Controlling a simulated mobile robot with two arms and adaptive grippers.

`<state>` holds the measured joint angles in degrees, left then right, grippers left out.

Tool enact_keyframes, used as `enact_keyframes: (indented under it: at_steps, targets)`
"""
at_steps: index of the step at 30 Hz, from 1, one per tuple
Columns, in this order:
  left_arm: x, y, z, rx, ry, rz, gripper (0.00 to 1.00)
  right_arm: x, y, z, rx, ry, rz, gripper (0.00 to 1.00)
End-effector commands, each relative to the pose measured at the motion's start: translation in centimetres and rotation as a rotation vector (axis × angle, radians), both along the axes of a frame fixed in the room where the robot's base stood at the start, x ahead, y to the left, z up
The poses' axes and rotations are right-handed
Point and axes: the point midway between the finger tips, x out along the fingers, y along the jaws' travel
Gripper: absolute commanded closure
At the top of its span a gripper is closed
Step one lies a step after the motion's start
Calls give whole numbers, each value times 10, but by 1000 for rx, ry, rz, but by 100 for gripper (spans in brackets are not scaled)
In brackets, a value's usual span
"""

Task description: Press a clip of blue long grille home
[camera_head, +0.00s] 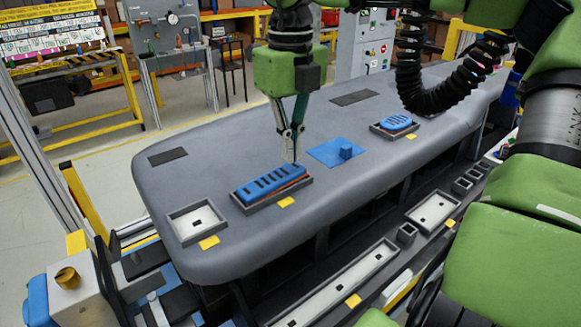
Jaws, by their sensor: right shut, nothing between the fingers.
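The blue long grille (268,184) with dark slots lies in a dark rectangular frame (246,209) on the grey dashboard. A strip of orange shows under its front edge. I cannot tell whether its clips are seated. My right gripper (291,157) points down, its fingers together and empty, by the far right end of the grille. I cannot tell whether the fingertips touch the grille. My left gripper is not in view.
A blue square plate with a small block (328,153) lies right of the grille. A blue oval grille (397,122) sits in another frame further right. An empty frame (172,219) is at the left. Empty trays (335,287) line the front.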

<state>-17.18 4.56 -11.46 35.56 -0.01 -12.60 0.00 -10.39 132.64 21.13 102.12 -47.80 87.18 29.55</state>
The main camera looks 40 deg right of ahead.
Motion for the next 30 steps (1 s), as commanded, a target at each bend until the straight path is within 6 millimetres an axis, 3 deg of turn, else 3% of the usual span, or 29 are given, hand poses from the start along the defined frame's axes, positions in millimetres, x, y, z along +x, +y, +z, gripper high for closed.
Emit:
enact_keyframes:
  at_steps: [30]
  targets:
    - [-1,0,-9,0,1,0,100,0,0,-11,0,0,0,100]
